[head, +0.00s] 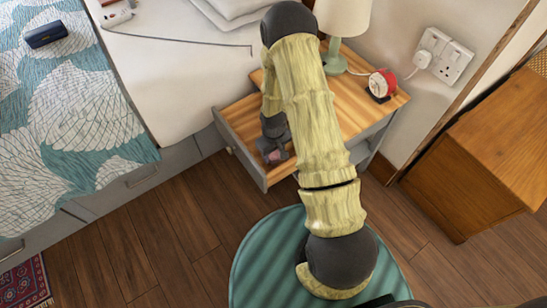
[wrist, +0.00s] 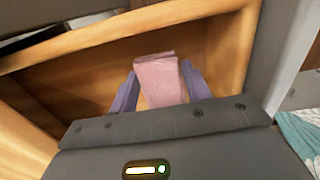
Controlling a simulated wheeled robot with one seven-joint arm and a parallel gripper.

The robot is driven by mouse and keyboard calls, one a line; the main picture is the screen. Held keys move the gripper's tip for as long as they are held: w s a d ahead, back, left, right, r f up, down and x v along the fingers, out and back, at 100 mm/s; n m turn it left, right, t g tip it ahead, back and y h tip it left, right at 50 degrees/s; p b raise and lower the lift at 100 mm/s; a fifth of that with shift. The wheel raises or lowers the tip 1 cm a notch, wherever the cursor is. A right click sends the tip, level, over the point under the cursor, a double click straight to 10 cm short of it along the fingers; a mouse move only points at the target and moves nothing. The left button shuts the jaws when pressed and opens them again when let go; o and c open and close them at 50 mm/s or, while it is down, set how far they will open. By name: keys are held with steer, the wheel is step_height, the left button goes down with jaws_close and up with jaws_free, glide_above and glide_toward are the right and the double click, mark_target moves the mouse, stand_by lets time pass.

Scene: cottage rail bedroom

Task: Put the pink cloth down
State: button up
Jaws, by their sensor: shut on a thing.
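The pink cloth (wrist: 161,80) shows in the wrist view as a folded, upright piece between the two purple fingers of my gripper (wrist: 159,88). My gripper is shut on it. In the head view the cloth (head: 274,157) is a small pink patch by my gripper (head: 272,152), mostly hidden by my arm. Both are at the open drawer (head: 252,172) of the nightstand. Wooden drawer walls surround them in the wrist view. I cannot tell whether the cloth touches the drawer floor.
The nightstand top (head: 372,113) carries a lamp (head: 345,22) and a red clock (head: 382,84). The bed (head: 178,75) stands close on the left, with a dark case (head: 46,35) on it. A wooden cabinet (head: 480,160) is at right.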

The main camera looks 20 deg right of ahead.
mark_target(274, 158)
steer(key=shift+f, duration=1.5)
steer(key=shift+f+b, duration=0.2)
steer(key=shift+b, duration=0.1)
steer(key=o, duration=1.1)
steer(key=shift+r, duration=0.15)
step_height(274, 158, up, 12)
steer(key=p, duration=0.2)
steer(key=shift+p, duration=0.4)
